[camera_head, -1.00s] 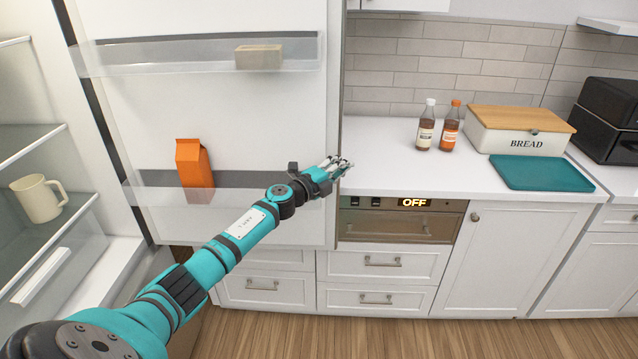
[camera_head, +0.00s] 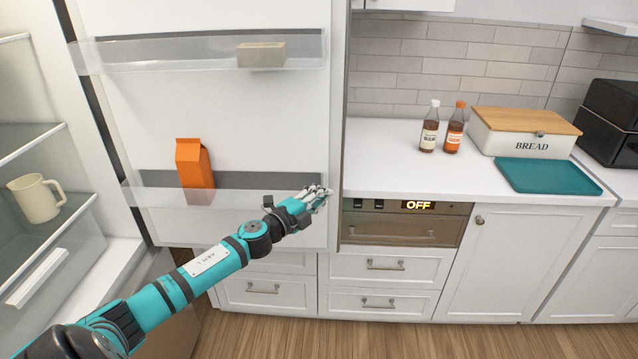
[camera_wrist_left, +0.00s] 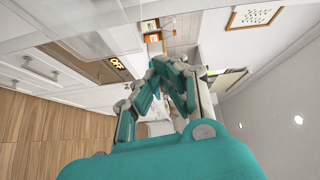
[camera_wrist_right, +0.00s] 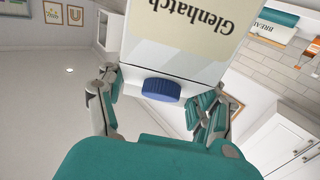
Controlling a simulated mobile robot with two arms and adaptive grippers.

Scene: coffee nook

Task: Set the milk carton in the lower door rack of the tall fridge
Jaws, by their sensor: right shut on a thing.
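The milk carton (camera_wrist_right: 185,40), white with a cream "Glenhatch" label and a blue cap (camera_wrist_right: 160,90), fills the top middle of the right wrist view. My right gripper (camera_wrist_right: 158,98) is shut on it, with a finger on each side; its far end is cut off. The right arm and this carton do not show in the head view. The lower door rack (camera_head: 270,200) is a clear bin on the fridge's open door. My left gripper (camera_head: 318,194) is in front of its right end, empty. In the left wrist view its fingers (camera_wrist_left: 170,72) come together.
An orange carton (camera_head: 194,165) stands in the lower rack's left part; the rack looks free to its right. The upper rack (camera_head: 150,55) holds a beige block (camera_head: 261,54). A cream mug (camera_head: 35,198) is on a fridge shelf. Bottles, a bread box (camera_head: 525,135) and teal board (camera_head: 548,176) occupy the counter.

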